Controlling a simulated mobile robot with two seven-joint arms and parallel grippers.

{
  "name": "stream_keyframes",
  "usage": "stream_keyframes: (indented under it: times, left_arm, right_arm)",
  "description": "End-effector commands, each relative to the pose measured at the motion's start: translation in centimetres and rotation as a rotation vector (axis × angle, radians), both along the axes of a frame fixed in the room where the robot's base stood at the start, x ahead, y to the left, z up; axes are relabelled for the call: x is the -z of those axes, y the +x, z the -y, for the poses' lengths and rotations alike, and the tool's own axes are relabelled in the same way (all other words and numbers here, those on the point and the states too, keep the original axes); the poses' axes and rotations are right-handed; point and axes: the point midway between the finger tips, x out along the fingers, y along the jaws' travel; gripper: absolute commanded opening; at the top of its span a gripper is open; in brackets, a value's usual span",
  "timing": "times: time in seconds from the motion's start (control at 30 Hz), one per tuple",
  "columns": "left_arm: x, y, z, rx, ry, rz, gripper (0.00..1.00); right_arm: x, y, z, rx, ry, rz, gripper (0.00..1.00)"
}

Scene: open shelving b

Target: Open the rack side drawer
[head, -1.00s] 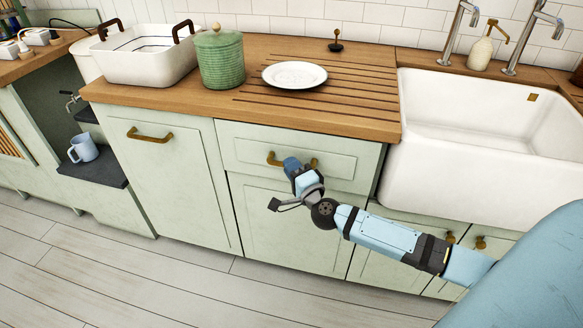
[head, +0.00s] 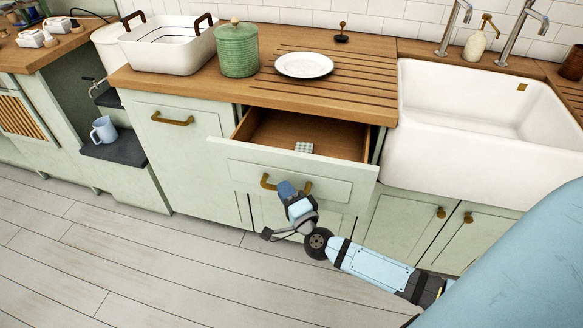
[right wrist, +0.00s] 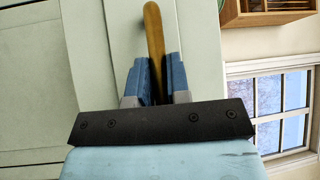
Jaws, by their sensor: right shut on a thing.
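The drawer (head: 232,168) below the ribbed draining counter is pulled out. Its wooden inside shows, with a small checkered item (head: 304,147) in it. A brass handle (head: 266,182) is on the drawer's pale green front. My right gripper (head: 286,188) is at this handle and hides its middle. In the right wrist view, the blue fingers of the right gripper (right wrist: 160,78) are closed around the brass handle (right wrist: 153,35). My left gripper is not in view.
A plate (head: 304,65), a green jar (head: 237,50) and a white basin (head: 166,45) stand on the counter (head: 190,90). The white sink (head: 460,130) is at the right. A mug (head: 104,130) sits on a low dark shelf at the left. The floor (head: 130,255) in front is clear.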

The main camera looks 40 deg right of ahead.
Motion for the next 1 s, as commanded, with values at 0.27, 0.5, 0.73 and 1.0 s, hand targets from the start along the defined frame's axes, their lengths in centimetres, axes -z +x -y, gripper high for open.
stream_keyframes:
  times: [0.27,0.5,0.73,1.0]
  left_arm:
    - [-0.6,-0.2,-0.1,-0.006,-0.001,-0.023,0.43]
    - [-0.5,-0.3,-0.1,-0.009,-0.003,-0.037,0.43]
    - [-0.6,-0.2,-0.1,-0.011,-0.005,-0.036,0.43]
    - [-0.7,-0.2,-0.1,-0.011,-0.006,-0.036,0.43]
  right_arm:
    - [-0.2,-4.1,-4.8,0.0,0.002,-0.002,0.0]
    - [-0.1,-6.0,-6.9,0.0,-0.001,0.0,0.0]
    - [0.0,-6.5,-7.6,0.001,-0.002,0.002,0.0]
    - [0.0,-6.5,-7.6,0.001,-0.002,0.001,0.0]
